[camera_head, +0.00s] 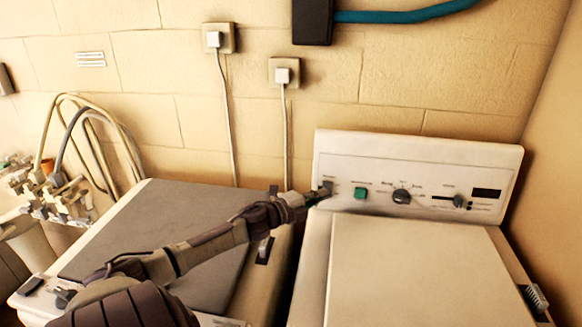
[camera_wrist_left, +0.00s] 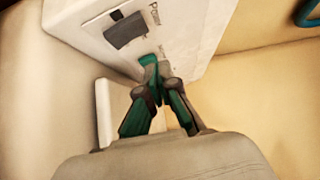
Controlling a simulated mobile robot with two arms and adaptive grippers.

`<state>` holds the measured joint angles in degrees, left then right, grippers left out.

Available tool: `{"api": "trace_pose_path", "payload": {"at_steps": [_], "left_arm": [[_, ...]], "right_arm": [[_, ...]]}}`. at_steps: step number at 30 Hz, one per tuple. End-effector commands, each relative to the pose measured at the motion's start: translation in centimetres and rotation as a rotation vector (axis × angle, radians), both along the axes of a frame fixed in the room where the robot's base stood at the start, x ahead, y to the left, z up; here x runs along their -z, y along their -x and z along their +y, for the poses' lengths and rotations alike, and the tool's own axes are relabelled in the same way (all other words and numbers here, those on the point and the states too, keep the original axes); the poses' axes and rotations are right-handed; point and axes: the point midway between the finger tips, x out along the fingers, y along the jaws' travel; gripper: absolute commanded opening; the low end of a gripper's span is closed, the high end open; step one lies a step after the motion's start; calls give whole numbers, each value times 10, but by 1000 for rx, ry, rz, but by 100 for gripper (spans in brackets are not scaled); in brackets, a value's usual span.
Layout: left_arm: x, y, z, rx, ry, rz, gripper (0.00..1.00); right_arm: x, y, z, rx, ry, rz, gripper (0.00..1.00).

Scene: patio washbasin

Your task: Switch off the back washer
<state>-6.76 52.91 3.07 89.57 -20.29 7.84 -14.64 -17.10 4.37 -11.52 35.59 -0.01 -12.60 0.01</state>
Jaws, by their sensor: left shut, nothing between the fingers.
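The washer (camera_head: 420,255) with the upright control panel (camera_head: 440,152) stands against the wall at the right. A small dark grey power switch (camera_head: 327,186) is at the panel's left end. The left wrist view shows this switch (camera_wrist_left: 126,31) beside the printed word "Power". My left gripper (camera_head: 314,198) is shut and empty, its tip just below the switch at the panel's lower left. In the left wrist view the gripper's teal fingertips (camera_wrist_left: 150,68) are close to the panel face and below the switch; I cannot tell whether they touch it. My right gripper is not in view.
A green button (camera_head: 360,193), a round dial (camera_head: 401,196) and a slider knob (camera_head: 459,201) are on the same panel. A second machine with a grey lid (camera_head: 150,225) stands to the left, under my arm. Two plugs with cords and hoses (camera_head: 75,140) are near the wall.

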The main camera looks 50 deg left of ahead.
Motion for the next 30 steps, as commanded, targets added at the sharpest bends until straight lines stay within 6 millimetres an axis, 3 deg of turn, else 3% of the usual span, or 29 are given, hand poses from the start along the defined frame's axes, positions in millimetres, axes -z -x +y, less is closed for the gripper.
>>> {"api": "trace_pose_path", "payload": {"at_steps": [7,15,21,30], "left_arm": [[-1,23,3,0,-2,4,0],[-8,59,6,0,1,5,0],[-14,83,9,0,1,3,0],[-19,96,11,0,0,1,0]], "right_arm": [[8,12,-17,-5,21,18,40],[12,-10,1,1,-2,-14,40],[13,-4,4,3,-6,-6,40],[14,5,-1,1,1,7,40]]}}
